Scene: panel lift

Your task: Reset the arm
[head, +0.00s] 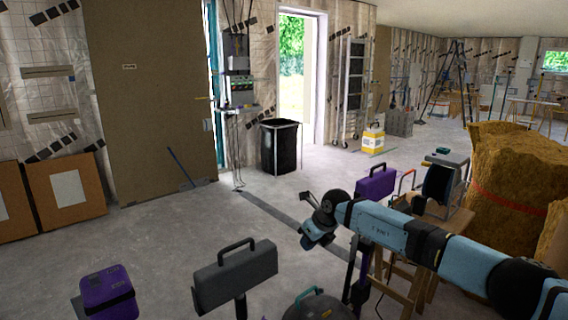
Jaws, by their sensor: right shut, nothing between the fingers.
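My right arm (385,228) comes in from the right and reaches across the lower right of the head view. It is light blue with black joints. Its wrist bends down at the end, and my right gripper (308,242) is small and partly hidden there. The gripper is shut, with nothing seen in it, and it hangs in front of the grey floor. My left arm and left gripper are not in view.
A grey case (236,275) and a purple box (108,292) are at the front. A large brown panel (150,100) stands against the wall. The middle floor is clear.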

